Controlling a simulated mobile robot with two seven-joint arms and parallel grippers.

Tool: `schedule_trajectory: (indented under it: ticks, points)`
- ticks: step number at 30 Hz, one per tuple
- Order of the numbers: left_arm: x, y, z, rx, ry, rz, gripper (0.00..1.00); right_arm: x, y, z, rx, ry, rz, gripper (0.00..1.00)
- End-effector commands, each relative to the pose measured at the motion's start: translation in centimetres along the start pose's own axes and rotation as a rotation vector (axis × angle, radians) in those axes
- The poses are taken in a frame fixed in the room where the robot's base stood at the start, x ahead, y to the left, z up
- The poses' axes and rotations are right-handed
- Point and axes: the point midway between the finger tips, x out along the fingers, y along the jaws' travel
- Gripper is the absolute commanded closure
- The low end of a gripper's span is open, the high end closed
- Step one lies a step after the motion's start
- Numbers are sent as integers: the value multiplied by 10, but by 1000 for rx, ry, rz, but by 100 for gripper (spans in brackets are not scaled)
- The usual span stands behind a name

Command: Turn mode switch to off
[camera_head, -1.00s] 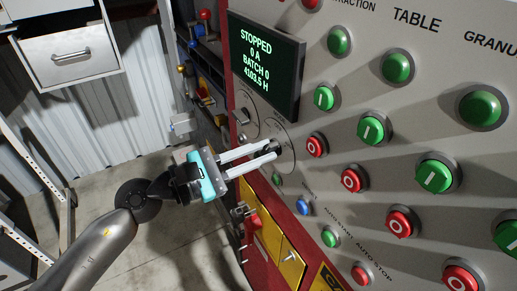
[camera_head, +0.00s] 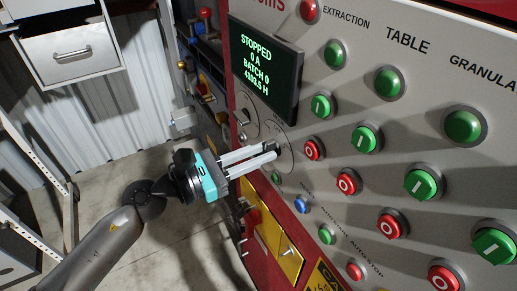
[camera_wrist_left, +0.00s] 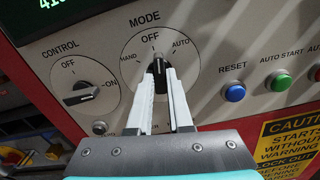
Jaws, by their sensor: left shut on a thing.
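The mode switch (camera_wrist_left: 157,65) is a black knob on a round pale dial marked HAND, OFF and AUTO. In the left wrist view the knob stands about upright, toward OFF at the top. My left gripper (camera_wrist_left: 161,76) has its two pale fingers on either side of the knob and is shut on it. In the head view the left gripper (camera_head: 272,151) reaches the panel below the display, and its fingertips mostly hide the knob. My right gripper is not in view.
The control switch (camera_wrist_left: 81,95) is left of the dial. The blue reset button (camera_wrist_left: 235,92) and green auto start button (camera_wrist_left: 280,81) are to its right. The display (camera_head: 264,65) reads STOPPED. Several green and red buttons fill the panel's right side. A drawer cabinet (camera_head: 68,50) stands at the left.

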Motion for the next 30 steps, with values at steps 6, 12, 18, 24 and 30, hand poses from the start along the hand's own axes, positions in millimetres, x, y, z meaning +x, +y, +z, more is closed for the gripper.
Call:
schedule_trajectory:
  ticks: [6,12,18,24,30]
  points:
    - [0,0,-1,-5,0,0,100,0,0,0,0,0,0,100]
    - [0,0,0,-45,1,0,100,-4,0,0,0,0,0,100]
    - [0,0,1,-152,1,0,100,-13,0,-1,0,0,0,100]
    - [0,0,0,-221,0,0,100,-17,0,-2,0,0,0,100]
    - [0,0,-1,-226,0,0,100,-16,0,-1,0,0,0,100]
